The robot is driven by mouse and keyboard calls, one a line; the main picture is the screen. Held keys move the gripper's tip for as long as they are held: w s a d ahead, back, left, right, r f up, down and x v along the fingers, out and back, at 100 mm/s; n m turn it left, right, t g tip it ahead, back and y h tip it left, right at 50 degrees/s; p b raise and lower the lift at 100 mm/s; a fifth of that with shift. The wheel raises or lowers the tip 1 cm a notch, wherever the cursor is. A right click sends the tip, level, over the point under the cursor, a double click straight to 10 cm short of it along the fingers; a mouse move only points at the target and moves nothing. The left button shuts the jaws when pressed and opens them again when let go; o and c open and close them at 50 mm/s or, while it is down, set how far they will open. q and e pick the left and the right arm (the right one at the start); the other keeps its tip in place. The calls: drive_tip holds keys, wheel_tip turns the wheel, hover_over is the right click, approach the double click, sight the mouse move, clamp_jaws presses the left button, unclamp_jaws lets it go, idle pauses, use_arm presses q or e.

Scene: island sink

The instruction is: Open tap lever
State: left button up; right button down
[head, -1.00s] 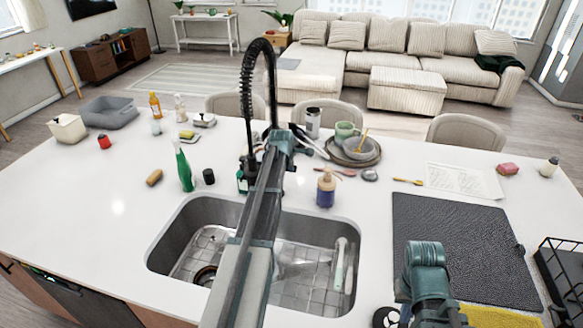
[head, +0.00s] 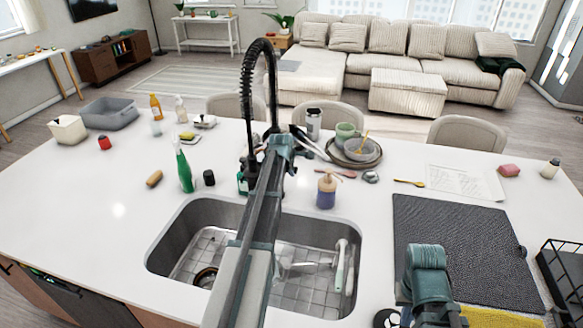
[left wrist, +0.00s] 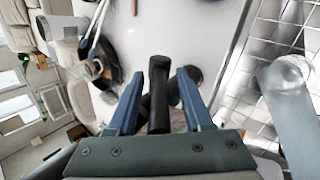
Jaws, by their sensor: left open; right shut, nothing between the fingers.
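The black tap (head: 272,85) with a coiled spring neck stands behind the sink (head: 176,222). My left arm reaches over the sink to the tap base and hides part of it in the head view. In the left wrist view my left gripper (left wrist: 160,85) is open, its two blue fingers on either side of a black bar (left wrist: 158,95), which looks like the tap lever. I cannot tell if a finger touches it. My right gripper (head: 427,260) is at lower right by the dark mat, apart from the tap; its fingertips are hard to make out.
A green bottle (head: 184,168) and a dark cup (head: 209,178) stand left of the tap, a soap dispenser (head: 326,190) right of it. Stacked dishes (head: 355,150) are behind. A dark mat (head: 455,235) and a black rack (head: 562,270) lie right. The left counter front is clear.

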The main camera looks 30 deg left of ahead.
use_arm(q)
drive_tip(key=shift+r, duration=0.1)
drive_tip(key=p+v, duration=1.1)
drive_tip(key=v, duration=0.2)
drive_tip(key=shift+s+r, duration=0.2)
drive_tip(key=shift+s, duration=0.05)
